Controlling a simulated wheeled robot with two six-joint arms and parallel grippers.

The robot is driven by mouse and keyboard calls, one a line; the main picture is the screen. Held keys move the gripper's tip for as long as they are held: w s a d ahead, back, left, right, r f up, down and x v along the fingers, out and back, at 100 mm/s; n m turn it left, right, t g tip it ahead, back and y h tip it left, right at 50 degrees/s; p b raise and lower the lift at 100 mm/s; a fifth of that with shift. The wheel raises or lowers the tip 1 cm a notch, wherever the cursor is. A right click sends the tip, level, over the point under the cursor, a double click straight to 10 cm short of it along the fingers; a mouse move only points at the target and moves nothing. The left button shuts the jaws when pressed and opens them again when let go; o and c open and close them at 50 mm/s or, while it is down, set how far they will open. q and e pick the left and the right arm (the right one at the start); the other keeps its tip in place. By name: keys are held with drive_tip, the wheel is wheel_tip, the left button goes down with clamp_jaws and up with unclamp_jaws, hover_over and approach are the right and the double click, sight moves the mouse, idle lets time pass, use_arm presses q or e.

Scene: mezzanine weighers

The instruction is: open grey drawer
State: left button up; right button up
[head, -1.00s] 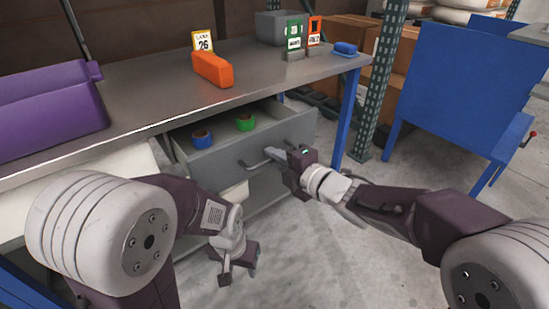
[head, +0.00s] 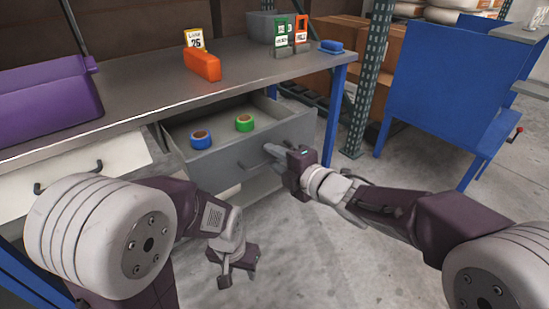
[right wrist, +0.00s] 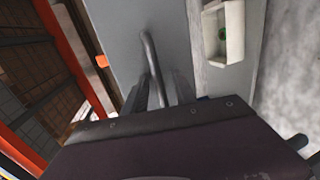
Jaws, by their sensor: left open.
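The grey drawer (head: 222,167) stands pulled out from under the workbench, its inside showing. It holds a blue tape roll (head: 201,139) and a green tape roll (head: 244,123). My right gripper (head: 273,152) is at the bar handle on the drawer's front. In the right wrist view, the drawer's handle (right wrist: 150,50) runs down between the two fingers (right wrist: 158,92), which close on it; the grip's exact contact is partly hidden. My left gripper (head: 236,277) hangs low in front of the bench, open and empty, clear of the drawer.
A white drawer (head: 85,175) with a dark handle is left of the grey one. On the workbench (head: 140,95) are a purple case (head: 45,107), an orange block (head: 203,65) and a blue item (head: 332,46). A blue cabinet (head: 450,85) stands right; floor between is clear.

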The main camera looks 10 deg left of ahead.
drive_tip(key=shift+d, duration=0.1)
drive_tip(key=p+v, duration=0.3)
drive_tip(key=v, duration=0.6)
drive_tip(key=shift+p, duration=0.35)
